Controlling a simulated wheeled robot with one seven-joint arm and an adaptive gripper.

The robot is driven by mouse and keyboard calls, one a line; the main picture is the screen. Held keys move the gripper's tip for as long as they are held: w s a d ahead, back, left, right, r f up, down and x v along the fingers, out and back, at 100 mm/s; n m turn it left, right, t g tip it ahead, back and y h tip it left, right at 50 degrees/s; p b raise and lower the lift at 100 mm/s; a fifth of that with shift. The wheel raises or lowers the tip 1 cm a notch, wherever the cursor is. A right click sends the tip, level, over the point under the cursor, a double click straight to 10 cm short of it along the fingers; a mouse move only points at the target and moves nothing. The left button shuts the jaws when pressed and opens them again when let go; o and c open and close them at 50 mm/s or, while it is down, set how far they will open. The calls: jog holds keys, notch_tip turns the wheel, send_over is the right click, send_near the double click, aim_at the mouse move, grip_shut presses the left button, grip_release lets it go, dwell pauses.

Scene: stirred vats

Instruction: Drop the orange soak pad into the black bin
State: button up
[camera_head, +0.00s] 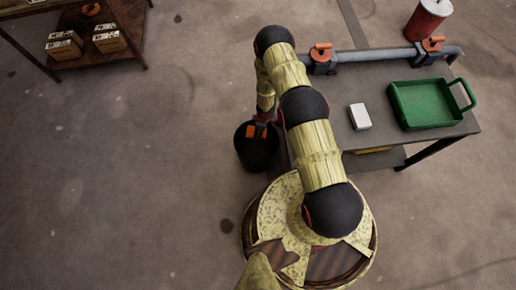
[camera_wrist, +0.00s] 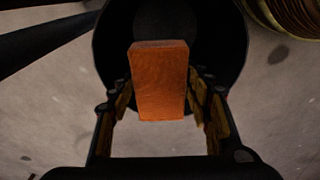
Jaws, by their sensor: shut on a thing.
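The orange soak pad (camera_wrist: 160,85) is a block held between the two fingers of my gripper (camera_wrist: 160,100) in the wrist view. In the head view a bit of the pad (camera_head: 251,131) shows beside my gripper (camera_head: 258,130). The black bin (camera_head: 258,154) stands on the floor left of the table. The bin (camera_wrist: 232,45) lies beyond the pad in the wrist view, with its open mouth behind the pad. My gripper is over the bin's mouth. The exact height of the pad above the rim cannot be told.
A grey table (camera_head: 388,148) at the right holds a green tray (camera_head: 425,104), a white box (camera_head: 360,116) and a pipe with orange valves (camera_head: 378,56). A red canister (camera_head: 428,20) stands behind. A shelf with boxes (camera_head: 65,46) is at the upper left. The floor left of the bin is clear.

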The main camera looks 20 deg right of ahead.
jog(key=o, duration=1.1)
jog(key=shift+o, duration=0.4)
notch_tip(320, 180, up, 12)
jog(key=d, duration=0.1)
jog(key=shift+s+d, duration=0.15)
jog(key=shift+s, duration=0.15)
jog(key=shift+s, duration=0.1)
